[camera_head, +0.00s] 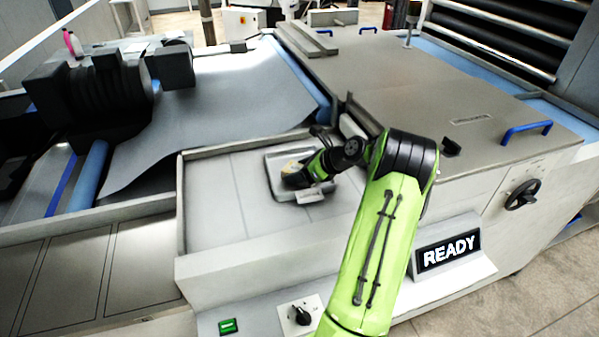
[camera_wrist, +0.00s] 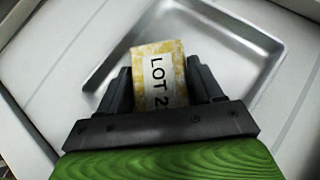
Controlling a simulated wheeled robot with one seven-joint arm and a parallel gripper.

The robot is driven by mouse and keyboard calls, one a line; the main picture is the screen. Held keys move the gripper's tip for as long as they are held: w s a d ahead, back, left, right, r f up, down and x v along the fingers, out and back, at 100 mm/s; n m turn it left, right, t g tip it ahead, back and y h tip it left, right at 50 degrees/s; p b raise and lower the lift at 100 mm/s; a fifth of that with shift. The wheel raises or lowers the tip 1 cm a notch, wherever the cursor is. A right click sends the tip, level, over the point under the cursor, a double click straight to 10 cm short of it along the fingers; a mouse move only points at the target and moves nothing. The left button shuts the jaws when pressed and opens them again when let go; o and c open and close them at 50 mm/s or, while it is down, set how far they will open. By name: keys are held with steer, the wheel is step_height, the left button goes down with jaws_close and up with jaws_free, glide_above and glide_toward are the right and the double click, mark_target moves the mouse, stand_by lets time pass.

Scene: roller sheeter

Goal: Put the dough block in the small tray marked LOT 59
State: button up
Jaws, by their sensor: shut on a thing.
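The dough block (camera_wrist: 157,72) is yellowish, with a white label whose visible part reads "LOT 2"; the rest is hidden behind my gripper's body. My gripper (camera_wrist: 156,85) is shut on the block, one dark finger on each side. In the head view the block (camera_head: 293,168) shows at the end of my gripper (camera_head: 303,173), over a small metal tray (camera_head: 273,160). The tray's rim also shows in the wrist view (camera_wrist: 279,46). A small tag (camera_head: 310,197) sits at the tray's near edge; its text is too small to read. I cannot tell whether the block touches the tray floor.
The tray lies on a light, walled worktop (camera_head: 213,205) with free room to its left. A large grey machine cover (camera_head: 440,90) with blue handles is at the right. A "READY" display (camera_head: 448,249) and a black knob (camera_head: 302,315) are at the front.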

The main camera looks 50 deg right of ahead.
steer(key=o, duration=1.3)
steer(key=shift+f, duration=0.1)
steer(key=shift+o, duration=0.2)
